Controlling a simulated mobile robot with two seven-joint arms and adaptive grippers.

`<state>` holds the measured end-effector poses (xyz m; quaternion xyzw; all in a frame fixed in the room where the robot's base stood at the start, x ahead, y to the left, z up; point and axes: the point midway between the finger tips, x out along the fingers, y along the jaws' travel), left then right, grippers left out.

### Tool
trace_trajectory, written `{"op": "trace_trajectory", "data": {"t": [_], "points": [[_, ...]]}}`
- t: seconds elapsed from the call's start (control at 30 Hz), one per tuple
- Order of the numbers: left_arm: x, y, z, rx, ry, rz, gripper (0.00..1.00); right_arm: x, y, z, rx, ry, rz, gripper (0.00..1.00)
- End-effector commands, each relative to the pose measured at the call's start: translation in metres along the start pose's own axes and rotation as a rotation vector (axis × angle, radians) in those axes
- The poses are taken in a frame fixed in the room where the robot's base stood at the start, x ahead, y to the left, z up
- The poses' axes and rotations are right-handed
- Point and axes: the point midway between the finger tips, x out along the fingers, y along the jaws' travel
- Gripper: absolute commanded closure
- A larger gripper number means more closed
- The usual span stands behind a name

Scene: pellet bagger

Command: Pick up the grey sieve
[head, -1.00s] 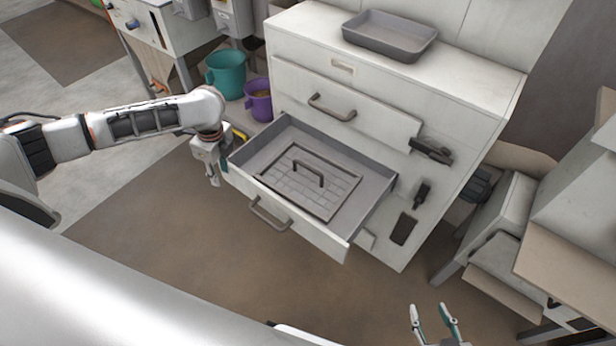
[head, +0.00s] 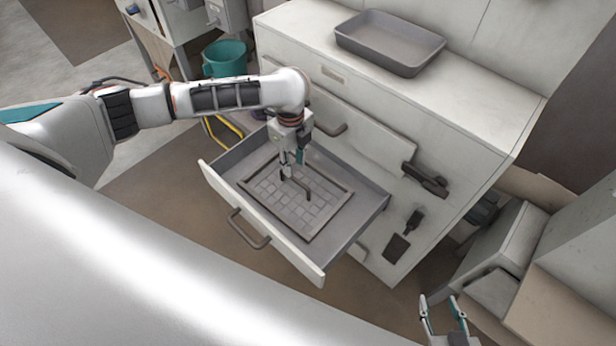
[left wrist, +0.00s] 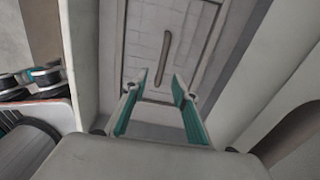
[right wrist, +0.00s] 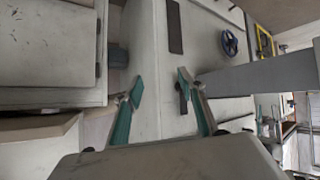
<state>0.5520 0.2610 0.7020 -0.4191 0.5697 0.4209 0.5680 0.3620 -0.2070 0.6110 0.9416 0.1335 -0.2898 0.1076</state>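The grey sieve (head: 318,212) is a flat rectangular mesh with a raised frame and a bar handle (head: 304,187) on top. It lies flat in the open drawer (head: 372,208). In the left wrist view the handle (left wrist: 165,55) runs lengthwise ahead of the fingertips. My left gripper (head: 292,168) is open and empty over the sieve, close to the handle; contact cannot be seen. In the left wrist view its two fingers (left wrist: 160,80) stand apart. My right gripper (head: 441,300) is open and empty at the lower right, away from the drawer.
The drawer juts from a white cabinet (head: 450,115), its front panel (head: 285,240) facing me. A grey tray (head: 390,42) stands on the cabinet top. A teal bucket (head: 225,58) is behind my left arm. A grey machine (head: 500,255) stands at the right.

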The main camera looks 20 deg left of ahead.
Motion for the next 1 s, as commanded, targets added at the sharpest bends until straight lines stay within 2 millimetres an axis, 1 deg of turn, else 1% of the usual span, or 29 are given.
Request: {"op": "trace_trajectory", "data": {"t": [0.13,0.3,0.47,0.7,0.77,0.83,0.93,1.0], "points": [[0.006,0.001,0.000,-0.001,0.001,0.002,0.72,0.001,0.001,0.001,-0.002,0.000,0.001,0.60],[0.025,0.001,0.000,-0.001,0.000,0.004,0.72,0.001,-0.003,0.012,-0.004,-0.013,-0.003,0.60],[0.035,0.001,0.001,-0.002,0.001,0.003,0.72,0.000,-0.005,0.017,-0.006,-0.020,-0.005,0.60],[0.070,0.003,0.003,-0.001,0.002,0.006,0.72,0.007,-0.005,0.028,-0.016,-0.026,-0.001,0.60],[0.077,0.003,0.004,-0.001,0.001,0.005,0.72,0.009,-0.003,0.027,-0.019,-0.024,0.003,0.60],[0.080,0.002,0.004,-0.001,0.001,0.003,0.72,0.011,0.001,0.022,-0.023,-0.015,0.009,0.60],[0.079,0.001,0.004,-0.001,0.000,0.000,0.72,0.012,0.006,0.012,-0.025,0.002,0.016,0.60],[0.078,0.001,0.004,-0.001,0.000,-0.001,0.72,0.012,0.006,0.009,-0.026,0.007,0.018,0.60]]}}
